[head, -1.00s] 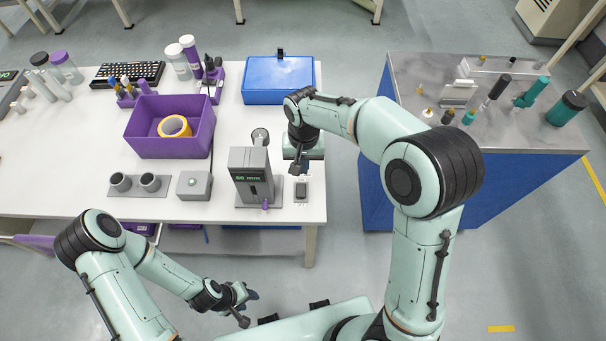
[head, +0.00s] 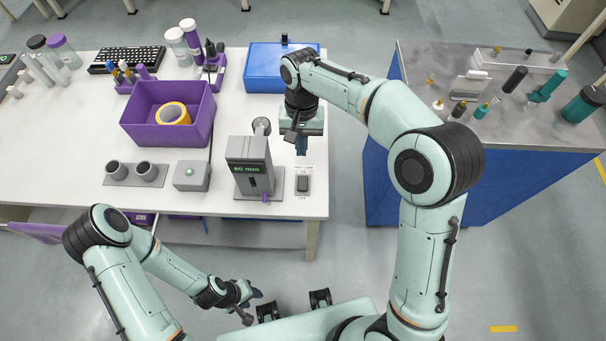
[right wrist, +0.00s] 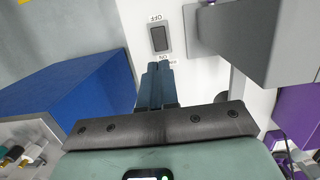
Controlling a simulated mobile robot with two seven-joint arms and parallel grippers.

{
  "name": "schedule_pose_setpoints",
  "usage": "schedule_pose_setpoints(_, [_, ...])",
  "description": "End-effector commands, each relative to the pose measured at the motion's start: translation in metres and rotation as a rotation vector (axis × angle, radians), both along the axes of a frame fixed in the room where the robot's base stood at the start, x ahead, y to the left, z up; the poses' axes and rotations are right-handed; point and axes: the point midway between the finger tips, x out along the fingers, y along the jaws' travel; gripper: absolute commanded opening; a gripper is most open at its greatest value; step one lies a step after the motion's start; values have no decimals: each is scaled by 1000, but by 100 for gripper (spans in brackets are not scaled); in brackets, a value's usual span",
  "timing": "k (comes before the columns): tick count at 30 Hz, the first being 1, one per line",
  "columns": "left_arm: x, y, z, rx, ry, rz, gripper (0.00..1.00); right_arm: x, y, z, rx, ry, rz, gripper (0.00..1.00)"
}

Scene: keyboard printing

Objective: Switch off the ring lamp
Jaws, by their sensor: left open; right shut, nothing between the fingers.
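In the right wrist view the rocker (right wrist: 159,38) lies between the printed words OFF and ON, with ON nearer my fingers. I cannot tell which side is pressed. My right gripper (head: 301,150) is shut and empty, above the table just behind the switch. Its blue fingertips (right wrist: 157,67) appear beside the ON label, apart from the rocker. My left gripper (head: 254,294) is open and empty, in front of the table. I cannot make out a ring lamp.
A grey device (head: 250,160) reading "60 mm" stands just left of the switch. A blue box (head: 262,82) is behind. A blue cabinet (head: 385,190) stands right across a gap.

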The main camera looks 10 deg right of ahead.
Motion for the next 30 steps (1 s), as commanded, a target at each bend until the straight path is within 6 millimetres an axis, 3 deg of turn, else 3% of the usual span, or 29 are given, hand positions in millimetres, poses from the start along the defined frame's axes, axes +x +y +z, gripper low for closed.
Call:
schedule_pose_setpoints(14, [-1,0,-2,1,2,0,43,0,1,-3,2,9,0,0])
schedule_pose_setpoints(20, [-6,0,-9,0,6,0,43,-6,2,-33,2,13,0,0])
schedule_pose_setpoints(30, [-11,0,-19,0,12,0,43,-18,6,-103,2,12,0,0])
